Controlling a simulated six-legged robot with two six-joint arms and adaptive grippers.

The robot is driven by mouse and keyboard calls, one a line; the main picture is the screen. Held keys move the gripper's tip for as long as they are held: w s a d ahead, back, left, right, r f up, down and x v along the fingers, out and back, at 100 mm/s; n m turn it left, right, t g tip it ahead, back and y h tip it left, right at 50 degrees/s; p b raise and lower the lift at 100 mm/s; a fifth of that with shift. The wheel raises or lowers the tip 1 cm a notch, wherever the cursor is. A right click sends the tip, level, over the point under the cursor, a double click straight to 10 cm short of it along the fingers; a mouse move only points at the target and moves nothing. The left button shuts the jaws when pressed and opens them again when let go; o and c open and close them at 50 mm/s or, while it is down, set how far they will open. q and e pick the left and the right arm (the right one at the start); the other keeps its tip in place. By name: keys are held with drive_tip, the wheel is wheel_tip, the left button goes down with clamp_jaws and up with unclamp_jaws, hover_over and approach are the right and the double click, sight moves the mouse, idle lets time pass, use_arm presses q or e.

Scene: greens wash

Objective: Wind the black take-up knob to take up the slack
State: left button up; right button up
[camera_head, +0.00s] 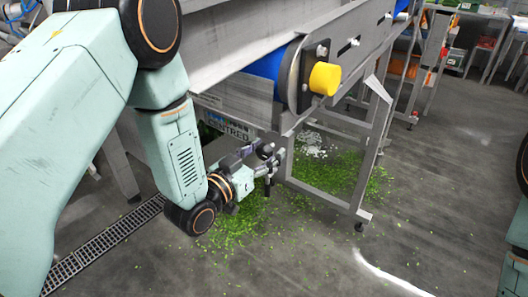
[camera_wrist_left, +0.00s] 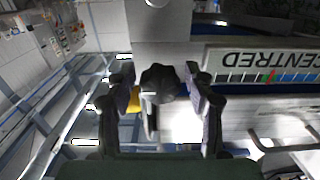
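The black take-up knob (camera_wrist_left: 158,79) is in the middle of the left wrist view, with a narrow grey-black piece hanging below it in the picture. My left gripper (camera_wrist_left: 163,92) has one finger on each side of the knob. The fingers stand apart, with narrow gaps seeming to show beside it; contact is not clear. In the head view my left gripper (camera_head: 270,158) is beside the conveyor frame, below the blue roller, and largely hides the knob. A sign reading "CENTRED" (camera_wrist_left: 262,57), with a coloured scale, is upside down in the wrist view. My right gripper is out of view.
The blue belt roller (camera_head: 266,72) and a yellow cap (camera_head: 325,78) are above my left gripper. A metal leg frame (camera_head: 330,197) stands to its right. Green scraps (camera_head: 235,230) litter the floor by a drain grate (camera_head: 110,240). The floor at right is mostly clear.

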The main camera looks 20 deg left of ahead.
use_arm(q)
drive_tip(key=shift+o, duration=0.3)
drive_tip(key=v, duration=1.2)
idle(0.5)
